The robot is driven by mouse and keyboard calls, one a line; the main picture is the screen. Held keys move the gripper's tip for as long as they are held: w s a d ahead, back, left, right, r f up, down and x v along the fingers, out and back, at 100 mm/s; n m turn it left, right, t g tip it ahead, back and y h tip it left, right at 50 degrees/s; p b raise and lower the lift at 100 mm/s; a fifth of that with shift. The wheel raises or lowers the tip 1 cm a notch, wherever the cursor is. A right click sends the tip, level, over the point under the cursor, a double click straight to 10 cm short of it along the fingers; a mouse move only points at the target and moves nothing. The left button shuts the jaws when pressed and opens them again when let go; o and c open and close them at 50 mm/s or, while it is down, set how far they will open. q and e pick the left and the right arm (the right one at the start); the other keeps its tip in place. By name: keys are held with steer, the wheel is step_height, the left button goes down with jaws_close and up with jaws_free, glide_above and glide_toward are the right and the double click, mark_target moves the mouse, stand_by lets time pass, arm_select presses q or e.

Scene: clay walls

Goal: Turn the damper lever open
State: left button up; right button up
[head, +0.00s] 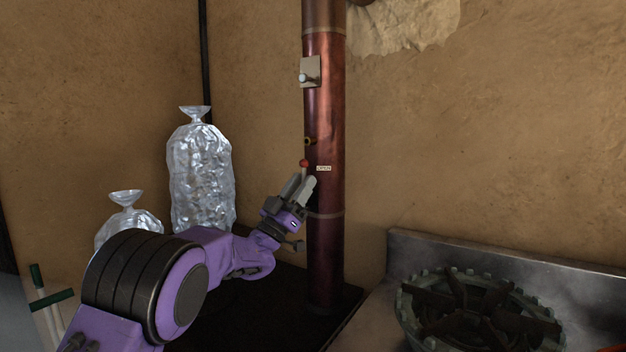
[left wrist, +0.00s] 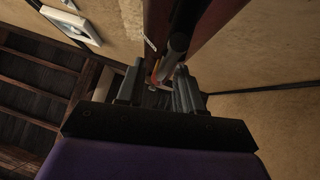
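The damper lever (head: 304,163) has a red knob and sits on the left side of a copper-red flue pipe (head: 324,240). A small "OPEN" label (head: 323,168) is on the pipe just right of the knob. My left gripper (head: 303,184) is right below the knob, pointing up at the pipe. In the left wrist view my left gripper (left wrist: 158,88) has its two fingers apart, with a small orange-red part (left wrist: 155,72) seen between or just beyond the tips. I cannot tell whether the fingers touch the lever. The lower part of the lever is hidden by the fingers.
Two clear filled bags (head: 202,180) stand left of the pipe, behind my left arm. A stove burner (head: 480,315) is at the lower right. A small plate with a knob (head: 310,72) is higher on the pipe. Clay walls stand close behind.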

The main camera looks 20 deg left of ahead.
arm_select(q)
steer(key=b+v, duration=0.2)
steer(key=v, duration=0.6)
steer(key=shift+d+h, duration=0.15)
steer(key=shift+h, duration=0.15)
steer(key=shift+s, duration=0.15)
